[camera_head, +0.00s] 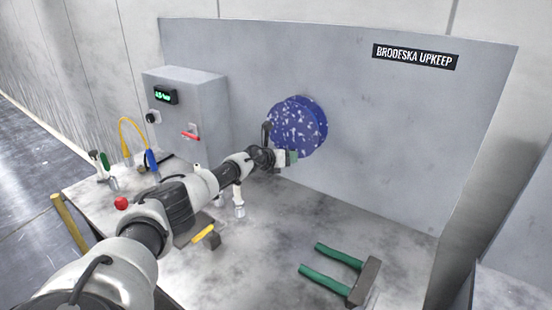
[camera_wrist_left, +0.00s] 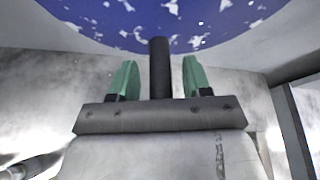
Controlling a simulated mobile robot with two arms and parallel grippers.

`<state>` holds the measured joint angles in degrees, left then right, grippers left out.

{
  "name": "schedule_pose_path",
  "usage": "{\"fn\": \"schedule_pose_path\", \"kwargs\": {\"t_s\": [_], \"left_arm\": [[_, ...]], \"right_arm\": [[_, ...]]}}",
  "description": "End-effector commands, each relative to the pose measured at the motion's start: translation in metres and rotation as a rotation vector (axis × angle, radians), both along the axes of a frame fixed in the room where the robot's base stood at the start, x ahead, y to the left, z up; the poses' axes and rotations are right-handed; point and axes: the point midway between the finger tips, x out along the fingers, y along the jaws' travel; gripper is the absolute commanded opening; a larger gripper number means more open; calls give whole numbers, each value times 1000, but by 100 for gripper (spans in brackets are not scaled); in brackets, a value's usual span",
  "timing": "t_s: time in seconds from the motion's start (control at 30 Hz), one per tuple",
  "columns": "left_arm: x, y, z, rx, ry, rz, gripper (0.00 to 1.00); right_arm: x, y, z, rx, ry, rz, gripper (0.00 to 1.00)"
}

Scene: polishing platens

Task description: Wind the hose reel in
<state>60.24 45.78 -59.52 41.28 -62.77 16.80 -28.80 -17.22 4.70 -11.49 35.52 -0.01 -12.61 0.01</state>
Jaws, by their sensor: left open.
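The hose reel (camera_head: 298,126) is a blue disc with white specks on the grey upright panel. A dark crank handle (camera_head: 266,134) stands at its lower left edge. My left gripper (camera_head: 287,157) is at the reel's lower edge, beside the handle. In the left wrist view, the open green fingers (camera_wrist_left: 158,78) stand on either side of a dark upright bar (camera_wrist_left: 158,62), with gaps on both sides. The reel's speckled face (camera_wrist_left: 215,22) fills the top of that view. My right gripper (camera_head: 311,257) is open and empty, low over the bench, its green fingers pointing left. No hose can be made out.
A grey control box (camera_head: 190,90) with a green display and a red lever stands left of the reel. The bench (camera_head: 290,210) is clear between the grippers.

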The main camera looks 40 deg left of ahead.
Motion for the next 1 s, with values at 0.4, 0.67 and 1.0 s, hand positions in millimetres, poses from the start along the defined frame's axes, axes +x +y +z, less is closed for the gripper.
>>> {"fn": "schedule_pose_path", "kwargs": {"t_s": [0.4,0.67,1.0], "left_arm": [[-61,6,27,3,4,-2,48],[-90,7,36,1,3,-1,48],[-95,7,35,-1,3,-2,48]], "right_arm": [[0,3,41,3,0,-2,43],[0,3,53,4,0,-3,43],[1,3,54,5,-1,-3,43]]}}
